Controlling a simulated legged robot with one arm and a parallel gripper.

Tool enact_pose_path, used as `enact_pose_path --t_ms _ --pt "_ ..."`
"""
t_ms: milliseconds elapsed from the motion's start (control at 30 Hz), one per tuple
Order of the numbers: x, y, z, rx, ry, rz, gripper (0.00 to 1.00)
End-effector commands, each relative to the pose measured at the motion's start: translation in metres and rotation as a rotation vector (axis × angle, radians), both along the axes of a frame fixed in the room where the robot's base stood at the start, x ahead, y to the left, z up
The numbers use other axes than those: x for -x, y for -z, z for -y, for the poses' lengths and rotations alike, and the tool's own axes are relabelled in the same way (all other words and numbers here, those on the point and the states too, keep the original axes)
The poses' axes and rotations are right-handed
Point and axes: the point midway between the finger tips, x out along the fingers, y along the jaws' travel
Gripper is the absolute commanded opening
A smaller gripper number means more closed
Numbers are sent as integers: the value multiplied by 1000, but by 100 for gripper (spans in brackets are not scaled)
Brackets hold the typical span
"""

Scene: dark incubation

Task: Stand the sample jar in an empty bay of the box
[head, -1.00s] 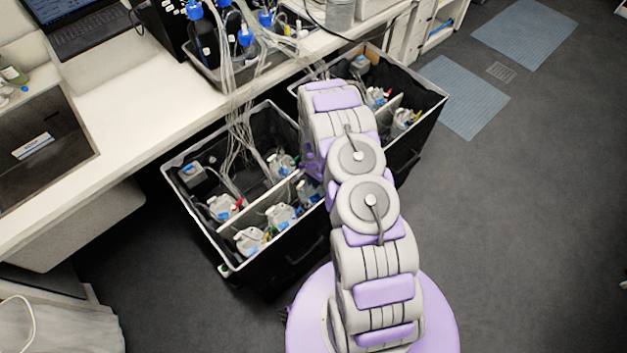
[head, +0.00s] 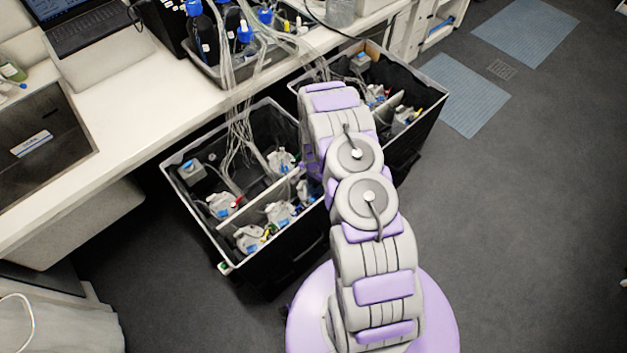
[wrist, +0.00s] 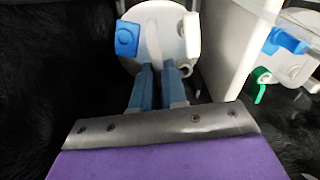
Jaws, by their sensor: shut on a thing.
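The sample jar (wrist: 165,32), whitish with a blue cap on its left side, shows at the top middle of the wrist view. My gripper (wrist: 160,72) has its two blue fingers close together against the jar's near side and is shut on it. The jar's lower part is hidden. Dark surfaces lie on both sides, and a pale divider (wrist: 240,45) stands just right of the jar. In the head view the near black box (head: 205,238) stands left of my arm, with several jars on both sides of its divider. My arm hides the gripper and held jar there.
A second black box (head: 425,115) with jars stands behind my arm. Tubes (head: 238,125) hang from the white bench (head: 150,100) into the near box. Open floor (head: 520,230) lies to the right.

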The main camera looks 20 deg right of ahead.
Motion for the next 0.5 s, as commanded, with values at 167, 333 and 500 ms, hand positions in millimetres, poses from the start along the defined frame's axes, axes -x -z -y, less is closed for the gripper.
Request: enact_pose_path --t_ms 167,333,500 --pt "-1 3 0 0 0 1 0" --pt "-1 7 0 0 0 1 0" --pt "-1 11 0 0 0 -1 0"
